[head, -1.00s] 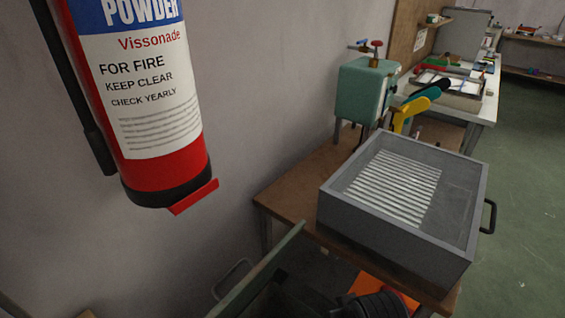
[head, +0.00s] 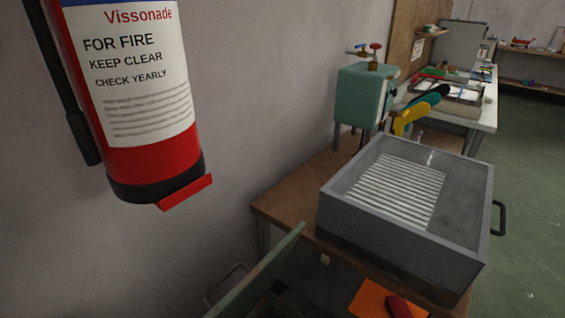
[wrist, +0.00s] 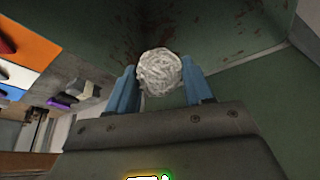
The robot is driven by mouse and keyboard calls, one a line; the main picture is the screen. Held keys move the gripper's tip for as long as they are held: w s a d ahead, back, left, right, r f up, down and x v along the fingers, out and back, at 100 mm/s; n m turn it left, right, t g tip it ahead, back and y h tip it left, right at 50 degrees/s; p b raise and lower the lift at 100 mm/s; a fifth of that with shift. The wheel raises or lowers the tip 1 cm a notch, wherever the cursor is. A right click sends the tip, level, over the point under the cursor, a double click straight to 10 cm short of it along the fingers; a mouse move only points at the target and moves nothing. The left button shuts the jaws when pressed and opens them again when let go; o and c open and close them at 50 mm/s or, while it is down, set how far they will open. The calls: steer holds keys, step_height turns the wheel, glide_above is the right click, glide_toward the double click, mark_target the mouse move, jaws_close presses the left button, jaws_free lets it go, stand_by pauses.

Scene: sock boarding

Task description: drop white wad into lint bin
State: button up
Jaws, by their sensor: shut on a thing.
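The white wad (wrist: 158,73) is a crumpled, roundish ball in the wrist view. My gripper (wrist: 163,80) is shut on it, with one blue finger on each side. Dark green surfaces with reddish-brown stains (wrist: 120,35) lie beyond the wad. A green panel edge (head: 262,272) stands at the lower middle of the head view. I cannot tell whether these green surfaces belong to the lint bin, and no label shows. My gripper and the wad are not in the head view.
A grey open box with a slatted floor (head: 330,215) stands on a wooden table (head: 285,205). A green machine (head: 360,98) is behind it. An orange sheet with a red object (head: 368,300) is low in front. A fire extinguisher (head: 150,155) hangs on the left wall.

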steer(key=shift+f+b, duration=2.2)
steer(key=shift+f, duration=0.1)
steer(key=o, duration=1.1)
steer(key=shift+r, duration=0.1)
steer(key=p+v, duration=0.1)
steer(key=v, duration=0.6)
steer(key=shift+s+r, duration=0.15)
steer(key=shift+r, duration=0.15)
steer(key=shift+d, duration=0.15)
